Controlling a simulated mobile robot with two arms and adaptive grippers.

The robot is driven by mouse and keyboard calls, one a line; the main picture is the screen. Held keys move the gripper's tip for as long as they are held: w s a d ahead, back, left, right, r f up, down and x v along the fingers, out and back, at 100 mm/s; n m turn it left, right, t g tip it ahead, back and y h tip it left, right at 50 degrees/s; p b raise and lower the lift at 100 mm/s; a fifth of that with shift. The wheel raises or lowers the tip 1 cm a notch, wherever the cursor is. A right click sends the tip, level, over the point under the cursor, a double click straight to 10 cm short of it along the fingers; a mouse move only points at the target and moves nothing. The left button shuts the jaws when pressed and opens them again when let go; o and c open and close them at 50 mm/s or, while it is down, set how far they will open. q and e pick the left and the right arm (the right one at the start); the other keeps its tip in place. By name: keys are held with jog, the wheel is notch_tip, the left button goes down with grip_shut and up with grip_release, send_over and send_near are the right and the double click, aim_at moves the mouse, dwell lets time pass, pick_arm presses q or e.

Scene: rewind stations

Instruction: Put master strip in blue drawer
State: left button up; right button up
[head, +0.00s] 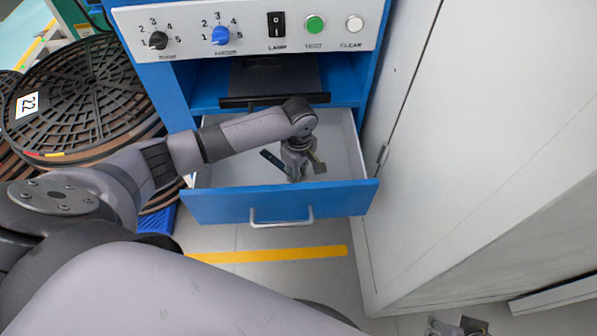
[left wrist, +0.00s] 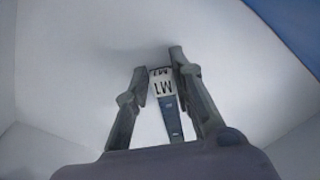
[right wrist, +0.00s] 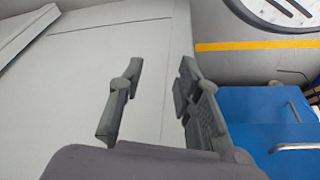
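The fingers stand apart with a gap on the strip's left side; contact on the right is unclear. In the head view, my left gripper (head: 294,167) is down inside the open blue drawer (head: 225,205), and the dark strip (head: 272,160) shows beside it. Whether it rests on the drawer floor is hard to tell. My right gripper (right wrist: 158,75) is open and empty, low at the head view's bottom right (head: 458,327).
Above the drawer is a control panel (head: 250,45) with knobs and buttons. A grey cabinet (head: 460,130) stands close on the right. Large dark reels (head: 75,95) stand on the left. A yellow floor line (head: 265,254) crosses the clear floor before the drawer.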

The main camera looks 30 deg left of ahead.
pick_arm(q)
jog(key=o, duration=0.3)
